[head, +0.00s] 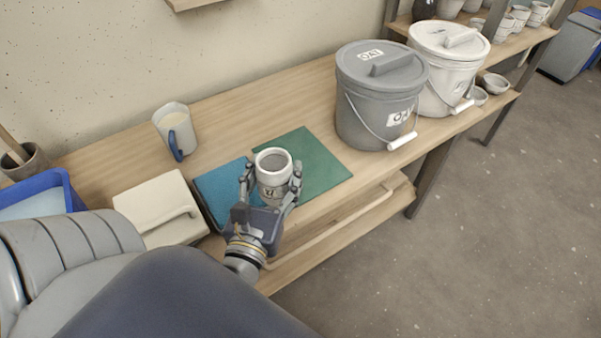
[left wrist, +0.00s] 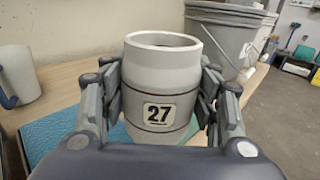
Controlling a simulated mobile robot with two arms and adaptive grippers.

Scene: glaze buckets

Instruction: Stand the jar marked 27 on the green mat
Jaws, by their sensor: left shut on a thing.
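The jar marked 27 (head: 273,163) is white-grey, open at the top and upright. Its label 27 reads clearly in the left wrist view (left wrist: 160,85). My left gripper (head: 272,188) is shut around the jar, with fingers on both sides of it. The green mat (head: 318,168) lies on the bench, behind and to the right of the jar in the head view. The jar overlaps the mat's left part and the blue mat's edge there. I cannot tell whether its base touches anything. My right gripper is not in view.
A blue mat (head: 215,190) lies left of the green mat. A grey bucket (head: 370,105) and a white bucket (head: 445,70) stand to the right. The green mat's right part is bare.

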